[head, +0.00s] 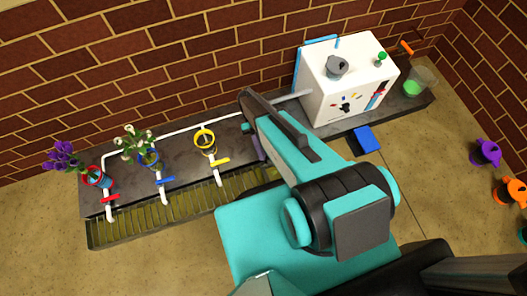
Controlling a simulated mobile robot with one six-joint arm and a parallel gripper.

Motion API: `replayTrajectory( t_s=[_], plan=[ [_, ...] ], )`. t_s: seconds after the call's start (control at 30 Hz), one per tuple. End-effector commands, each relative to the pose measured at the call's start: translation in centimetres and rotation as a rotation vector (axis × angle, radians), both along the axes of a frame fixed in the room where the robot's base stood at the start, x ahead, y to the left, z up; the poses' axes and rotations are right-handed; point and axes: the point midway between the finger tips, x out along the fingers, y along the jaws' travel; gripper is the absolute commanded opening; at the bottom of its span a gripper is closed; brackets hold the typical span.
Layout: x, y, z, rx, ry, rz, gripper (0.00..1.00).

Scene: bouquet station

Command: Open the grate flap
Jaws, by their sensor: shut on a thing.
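The slatted grate (165,216) runs along the front of the dark counter, below the taps. Its slats look yellowish green. Its right end passes behind my teal arm, and I cannot make out a separate flap or whether one is open. My forearm reaches up and left over the counter, across the grate's right end. My gripper's fingers are hidden behind my forearm, so what they touch does not show.
Red (97,177), blue (150,157) and yellow (205,142) vases stand behind white pipes with taps. A white box (345,85) stands right, with a blue block (363,139) before it. Purple (485,152) and orange (510,191) cans stand far right. Floor at left is clear.

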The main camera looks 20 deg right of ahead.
Motion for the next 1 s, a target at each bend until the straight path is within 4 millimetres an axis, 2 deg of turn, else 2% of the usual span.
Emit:
replayTrajectory(
  t_s=[0.1, 0.13, 0.23, 0.67, 1.0],
  plan=[
    [0.0, 0.1, 0.0, 0.003, -0.001, -0.003, 0.0],
    [0.0, 0.1, 0.0, 0.003, -0.001, -0.003, 0.23],
    [0.0, 0.0, 0.0, 0.002, -0.001, -0.002, 0.38],
    [0.4, 0.0, 0.2, 0.001, -0.002, -0.002, 0.38],
    [3.4, 0.0, 1.9, 0.001, -0.002, -0.002, 0.38]
  ],
)
